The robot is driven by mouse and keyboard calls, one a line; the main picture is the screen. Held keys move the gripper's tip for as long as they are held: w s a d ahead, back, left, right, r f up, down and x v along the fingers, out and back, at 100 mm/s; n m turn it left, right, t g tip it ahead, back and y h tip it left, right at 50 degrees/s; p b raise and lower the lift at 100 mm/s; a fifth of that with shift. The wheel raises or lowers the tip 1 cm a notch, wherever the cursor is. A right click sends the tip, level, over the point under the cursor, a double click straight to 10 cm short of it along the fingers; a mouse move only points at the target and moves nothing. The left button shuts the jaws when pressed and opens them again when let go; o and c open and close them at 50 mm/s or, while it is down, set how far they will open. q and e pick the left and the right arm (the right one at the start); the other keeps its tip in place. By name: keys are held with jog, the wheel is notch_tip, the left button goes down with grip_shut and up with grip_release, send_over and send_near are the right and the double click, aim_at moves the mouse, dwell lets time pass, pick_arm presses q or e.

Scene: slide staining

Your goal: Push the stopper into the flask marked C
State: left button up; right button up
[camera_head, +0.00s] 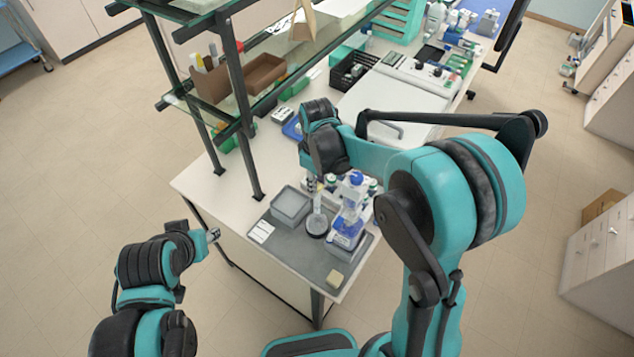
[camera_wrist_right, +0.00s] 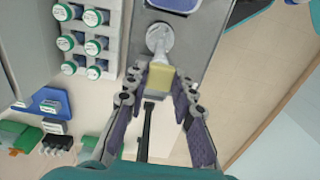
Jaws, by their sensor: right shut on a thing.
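My right gripper (camera_head: 318,184) points down over the grey mat; in the right wrist view (camera_wrist_right: 158,85) its fingers are shut on a yellow stopper (camera_wrist_right: 160,77). A small clear flask (camera_head: 317,224) with a round base and narrow neck stands on the mat under this gripper. It also shows in the right wrist view (camera_wrist_right: 160,40), just past the stopper. The stopper lines up roughly with the neck; I cannot tell whether they touch. No letter is readable on the flask. My left gripper (camera_head: 213,235) is off the table's left edge, away from the flask; its opening is unclear.
A grey tub (camera_head: 291,204) stands left of the flask, and a blue-capped bottle (camera_head: 353,190) close on its right. A rack of green-capped vials (camera_wrist_right: 82,42) is nearby. A glass shelf (camera_head: 262,95) rises behind.

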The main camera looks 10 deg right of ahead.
jog(key=shift+f+b, duration=0.65)
jog(key=shift+b, duration=0.1)
dwell(0.8)
jog(key=o, duration=1.2)
jog(key=shift+o, duration=0.2)
jog(key=shift+r, duration=0.15)
jog(key=shift+r+p, duration=2)
jog(key=shift+r, duration=0.9)
grip_shut()
jog(key=shift+f, duration=0.25)
